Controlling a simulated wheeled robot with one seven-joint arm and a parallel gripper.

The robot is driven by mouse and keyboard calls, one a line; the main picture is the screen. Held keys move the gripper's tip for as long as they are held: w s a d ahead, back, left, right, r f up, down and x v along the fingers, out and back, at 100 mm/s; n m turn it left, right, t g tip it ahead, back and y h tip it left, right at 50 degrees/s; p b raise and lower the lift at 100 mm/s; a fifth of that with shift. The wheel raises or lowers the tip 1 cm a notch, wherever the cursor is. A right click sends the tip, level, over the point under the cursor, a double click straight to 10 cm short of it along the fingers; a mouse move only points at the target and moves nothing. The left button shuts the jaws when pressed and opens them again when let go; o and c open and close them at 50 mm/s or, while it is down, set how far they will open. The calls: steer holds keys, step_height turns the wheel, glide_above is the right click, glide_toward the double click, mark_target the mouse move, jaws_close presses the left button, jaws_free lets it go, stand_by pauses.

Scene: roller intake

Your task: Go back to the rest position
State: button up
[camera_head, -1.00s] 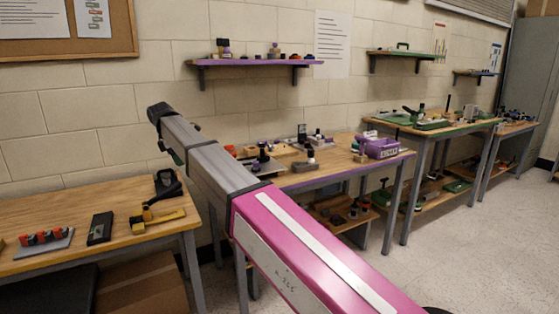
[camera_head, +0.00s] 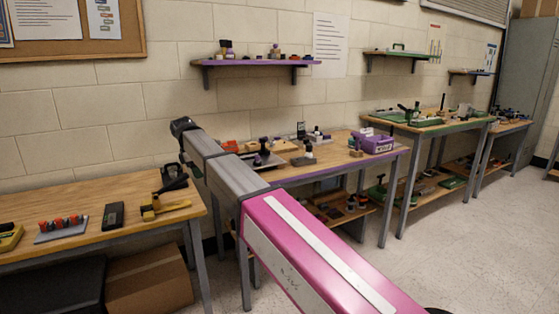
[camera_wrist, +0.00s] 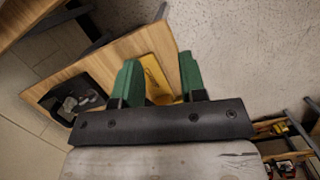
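In the wrist view my gripper (camera_wrist: 160,78) shows two green fingers standing apart, with nothing held between them. A wooden tabletop and a yellow item (camera_wrist: 156,75) on it lie beyond the fingers. In the head view my arm reaches from the lower right up to the left. Its dark far end is at the upper left, and the fingers cannot be made out there.
The left table (camera_head: 90,233) carries a yellow tool (camera_head: 163,207), a black box (camera_head: 113,215) and a grey rack (camera_head: 62,231) with red pieces. Purple-edged (camera_head: 340,171) and green-edged (camera_head: 440,128) benches line the wall. Open floor (camera_head: 470,250) lies right.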

steer(key=s+d+f+m+y, duration=0.1)
steer(key=d+f+m, duration=0.4)
steer(key=d+f, duration=0.7)
steer(key=s+d+f+m, duration=0.1)
steer(key=d+f+m, duration=0.3)
steer(key=d+f, duration=0.8)
steer(key=s+d+f+m, duration=0.3)
steer(key=s+d+m, duration=0.1)
steer(key=d, duration=0.4)
steer(key=s+d+f+m+y, duration=0.1)
steer(key=s+d+f+m, duration=0.3)
steer(key=d, duration=0.5)
steer(key=s+d+f+m+g, duration=0.1)
steer(key=s+d+f+m, duration=0.2)
steer(key=s+d, duration=0.4)
steer(key=shift+s+d+f+m, duration=0.2)
steer(key=shift+d+m, duration=0.3)
steer(key=shift+d, duration=0.4)
